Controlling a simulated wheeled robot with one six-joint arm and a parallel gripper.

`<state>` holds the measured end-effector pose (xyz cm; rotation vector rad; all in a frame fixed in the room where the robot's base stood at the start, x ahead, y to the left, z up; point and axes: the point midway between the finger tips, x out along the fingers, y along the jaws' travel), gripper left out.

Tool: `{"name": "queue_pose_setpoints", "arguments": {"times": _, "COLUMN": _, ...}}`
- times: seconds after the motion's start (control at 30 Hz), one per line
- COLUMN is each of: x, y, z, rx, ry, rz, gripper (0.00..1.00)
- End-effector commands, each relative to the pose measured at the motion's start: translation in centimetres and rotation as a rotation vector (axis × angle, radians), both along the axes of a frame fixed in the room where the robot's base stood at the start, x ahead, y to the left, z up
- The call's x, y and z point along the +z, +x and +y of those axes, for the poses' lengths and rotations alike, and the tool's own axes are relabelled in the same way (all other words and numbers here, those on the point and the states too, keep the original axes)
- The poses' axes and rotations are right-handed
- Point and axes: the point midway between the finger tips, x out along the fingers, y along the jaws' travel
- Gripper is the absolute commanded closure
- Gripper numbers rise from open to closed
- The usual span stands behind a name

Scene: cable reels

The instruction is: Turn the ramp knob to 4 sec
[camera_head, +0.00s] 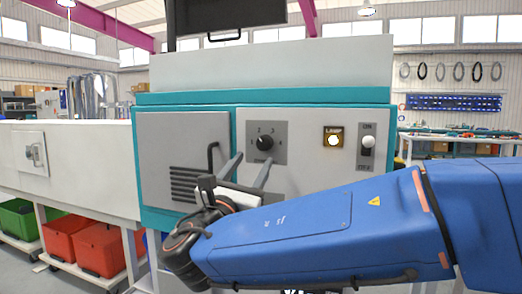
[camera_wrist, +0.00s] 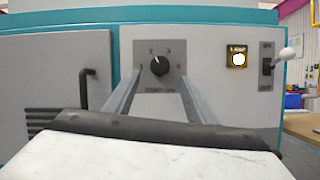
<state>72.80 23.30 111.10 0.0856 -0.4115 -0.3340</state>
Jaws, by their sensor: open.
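The ramp knob (camera_wrist: 160,66) is a small round black dial on a grey plate (camera_wrist: 172,86) with the marks 1, 2, 3 and 4 around its top. Its pale pointer line leans up and left, near the 2. In the head view the knob (camera_head: 265,143) shows just above my gripper (camera_head: 254,158). In the wrist view my gripper (camera_wrist: 159,80) is open, with one finger on each side below the knob and nothing between them. I cannot tell how far the fingertips are from the panel.
A lit amber lamp (camera_head: 333,138) and a toggle switch (camera_head: 367,142) with a white knob sit right of the dial on the machine front. A black handle (camera_wrist: 87,90) sticks out from the left door (camera_wrist: 52,82). Red bins (camera_head: 97,249) stand under the white bench at left.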

Motion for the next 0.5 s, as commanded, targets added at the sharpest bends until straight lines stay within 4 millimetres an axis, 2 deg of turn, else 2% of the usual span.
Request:
{"name": "queue_pose_setpoints", "arguments": {"times": 0.3, "x": 1.8, "y": 4.1, "z": -1.7, "rx": -0.003, "ry": 0.001, "rz": -0.001, "gripper": 0.5}}
{"name": "queue_pose_setpoints", "arguments": {"times": 0.5, "x": 2.5, "y": 5.8, "z": -2.3, "rx": -0.001, "ry": 0.0, "rz": 0.0, "gripper": 0.5}}
